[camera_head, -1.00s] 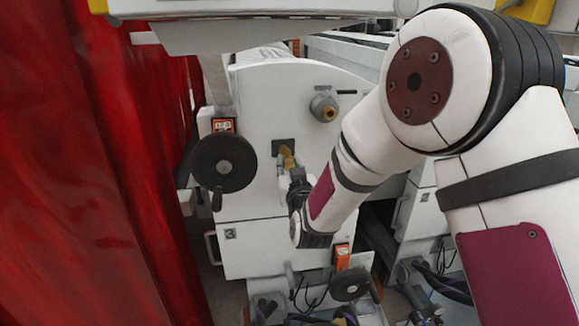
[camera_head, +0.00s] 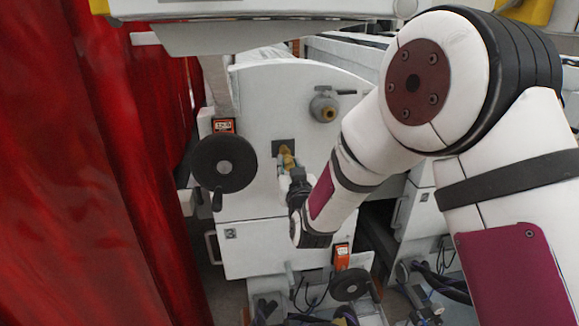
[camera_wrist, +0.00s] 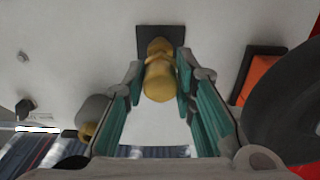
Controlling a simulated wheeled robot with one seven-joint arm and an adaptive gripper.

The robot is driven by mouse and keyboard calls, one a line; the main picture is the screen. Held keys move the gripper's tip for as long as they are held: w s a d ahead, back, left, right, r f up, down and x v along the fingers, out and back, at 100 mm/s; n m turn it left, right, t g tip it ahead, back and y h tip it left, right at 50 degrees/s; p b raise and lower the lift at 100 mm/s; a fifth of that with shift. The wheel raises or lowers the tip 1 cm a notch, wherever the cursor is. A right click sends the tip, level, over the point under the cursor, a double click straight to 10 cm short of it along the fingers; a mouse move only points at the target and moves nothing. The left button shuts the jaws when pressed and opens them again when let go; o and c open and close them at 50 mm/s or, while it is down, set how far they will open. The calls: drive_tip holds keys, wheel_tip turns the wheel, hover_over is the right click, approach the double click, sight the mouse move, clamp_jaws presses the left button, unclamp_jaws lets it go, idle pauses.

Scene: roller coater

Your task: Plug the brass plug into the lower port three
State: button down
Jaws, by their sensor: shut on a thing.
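The brass plug (camera_wrist: 159,80) is between the two fingers of my gripper (camera_wrist: 160,92) in the wrist view. The fingers have teal pads and are shut on it. The plug's far end is in front of a dark square plate (camera_wrist: 146,34) on the white machine panel. It overlaps the plate's middle and hides any opening there. I cannot tell whether the tip is touching or inside it. In the head view the plug (camera_head: 287,157) lies at the lower right of the dark plate (camera_head: 278,146), with my gripper (camera_head: 293,174) just below it.
A black handwheel (camera_head: 225,163) with an orange counter (camera_head: 223,126) is left of the plate. A round fitting with a brass centre (camera_head: 326,109) is up and right. A "3" label (camera_head: 231,233) is lower on the machine. A red curtain (camera_head: 80,180) hangs at the left.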

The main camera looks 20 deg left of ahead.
drive_tip(key=shift+b+x, duration=0.7)
drive_tip(key=shift+x, duration=0.7)
drive_tip(key=c, duration=1.2)
unclamp_jaws()
drive_tip(key=shift+c, duration=0.2)
drive_tip(key=v, duration=1.2)
